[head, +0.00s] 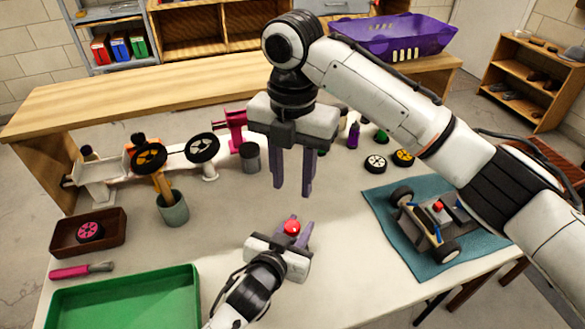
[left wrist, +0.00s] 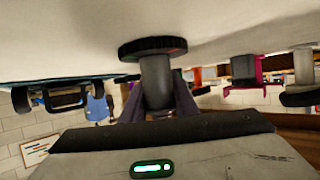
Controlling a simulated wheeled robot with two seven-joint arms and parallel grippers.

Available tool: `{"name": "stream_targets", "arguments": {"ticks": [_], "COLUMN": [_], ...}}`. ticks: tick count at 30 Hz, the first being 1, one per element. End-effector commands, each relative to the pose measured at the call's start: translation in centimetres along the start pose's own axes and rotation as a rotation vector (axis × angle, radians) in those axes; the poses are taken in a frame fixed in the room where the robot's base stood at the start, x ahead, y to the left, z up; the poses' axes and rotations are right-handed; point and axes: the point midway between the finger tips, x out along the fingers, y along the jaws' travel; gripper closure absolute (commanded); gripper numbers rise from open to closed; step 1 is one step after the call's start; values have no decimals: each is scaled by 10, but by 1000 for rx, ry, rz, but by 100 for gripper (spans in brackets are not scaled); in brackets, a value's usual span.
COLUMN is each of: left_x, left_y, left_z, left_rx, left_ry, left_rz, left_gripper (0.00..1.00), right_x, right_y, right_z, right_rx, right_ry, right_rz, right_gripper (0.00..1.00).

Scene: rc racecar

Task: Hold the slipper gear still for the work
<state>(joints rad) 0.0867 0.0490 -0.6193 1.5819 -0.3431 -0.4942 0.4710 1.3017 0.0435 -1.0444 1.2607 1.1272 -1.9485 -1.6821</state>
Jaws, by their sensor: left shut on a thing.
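My left gripper (head: 291,230) is low over the middle of the table, its purple fingers shut. In the left wrist view, which is upside down, the fingers (left wrist: 155,102) close around a grey cylinder (left wrist: 156,80). A black toothed disc, the slipper gear (left wrist: 152,47), is at the cylinder's table-side end. In the head view a round red thing (head: 292,227) shows at these fingers; I cannot tell if it is part of the gear piece. My right gripper (head: 292,190) points down above it, with its fingers apart and nothing between them.
A car chassis (head: 440,230) rests on a teal mat (head: 382,204) at right. A green tray (head: 125,300), a brown tray with a pink wheel (head: 65,238) and a pink-handled tool (head: 70,271) are at left. Cups, wheels and a magenta stand (head: 234,122) line the back.

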Motion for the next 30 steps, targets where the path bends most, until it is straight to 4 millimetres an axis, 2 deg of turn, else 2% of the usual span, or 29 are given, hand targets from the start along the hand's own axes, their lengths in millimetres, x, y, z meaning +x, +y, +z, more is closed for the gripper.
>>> {"name": "stream_targets", "arguments": {"ticks": [1,5,16,27,30], "left_x": [0,0,-6,-60,-70], "left_y": [0,0,0,0,0], "left_z": [1,1,0,2,1], "left_rx": [0,0,0,-2,0], "left_ry": [-2,-2,0,-2,-2], "left_rz": [0,0,0,0,0], "left_gripper": [72,51,51,51,51], "right_x": [0,0,0,0,0], "right_y": [0,0,0,0,0], "right_z": [0,0,0,0,0], "right_rx": [0,0,0,0,0], "right_ry": [0,0,0,0,0], "right_rz": [0,0,0,0,0], "right_gripper": [67,67,67,67,67]}}
